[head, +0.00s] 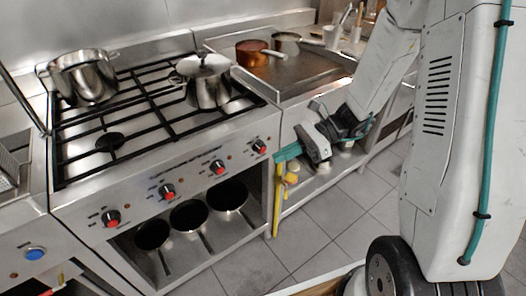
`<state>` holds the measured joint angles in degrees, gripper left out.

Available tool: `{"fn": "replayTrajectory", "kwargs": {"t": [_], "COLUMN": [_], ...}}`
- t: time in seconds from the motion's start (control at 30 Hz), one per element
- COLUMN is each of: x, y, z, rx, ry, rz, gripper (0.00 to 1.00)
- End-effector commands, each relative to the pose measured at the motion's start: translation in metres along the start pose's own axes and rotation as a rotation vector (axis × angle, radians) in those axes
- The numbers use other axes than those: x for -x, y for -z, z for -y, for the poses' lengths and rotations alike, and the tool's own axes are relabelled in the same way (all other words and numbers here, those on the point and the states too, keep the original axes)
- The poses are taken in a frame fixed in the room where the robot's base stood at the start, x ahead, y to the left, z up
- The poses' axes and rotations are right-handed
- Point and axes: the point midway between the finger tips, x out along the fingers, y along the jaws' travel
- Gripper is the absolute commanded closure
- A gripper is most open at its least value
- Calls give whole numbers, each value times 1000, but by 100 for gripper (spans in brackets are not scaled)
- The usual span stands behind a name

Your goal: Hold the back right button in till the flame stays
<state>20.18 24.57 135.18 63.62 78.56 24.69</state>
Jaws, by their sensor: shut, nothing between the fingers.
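The steel gas stove (140,185) has a row of black knobs with red buttons along its front panel. The rightmost red button (260,146) is at the panel's right end. The others are the middle-right button (218,167), the middle-left button (168,190) and the leftmost button (111,217). Which one serves the back right burner I cannot read. My gripper (282,155) is shut and empty, its teal tip just right of the rightmost button, apart from it. The back right burner is hidden by a lidded steel pot (206,88). I see no flame.
A large steel pot (84,77) stands at the back left of the grate. A front burner (109,141) is bare. Several dark pans (190,215) lie on the shelf below. A copper pan (252,53) sits on the counter at right. The tiled floor (330,225) in front is clear.

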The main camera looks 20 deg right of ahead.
Motion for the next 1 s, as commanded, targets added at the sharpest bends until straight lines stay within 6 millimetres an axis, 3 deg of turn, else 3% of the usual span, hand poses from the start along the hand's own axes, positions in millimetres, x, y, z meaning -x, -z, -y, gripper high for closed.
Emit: {"fn": "replayTrajectory", "kwargs": {"t": [0.03, 0.2, 0.4, 0.6, 1.0], "x": [-1, 1, 3, 4, 3], "y": [20, 77, 130, 147, 146], "z": [12, 46, 65, 70, 73], "rx": [-97, -376, -589, -656, -653], "ry": [46, 207, 334, 376, 375], "rz": [52, 208, 324, 360, 358], "gripper": [100, 100, 100, 100, 100]}}
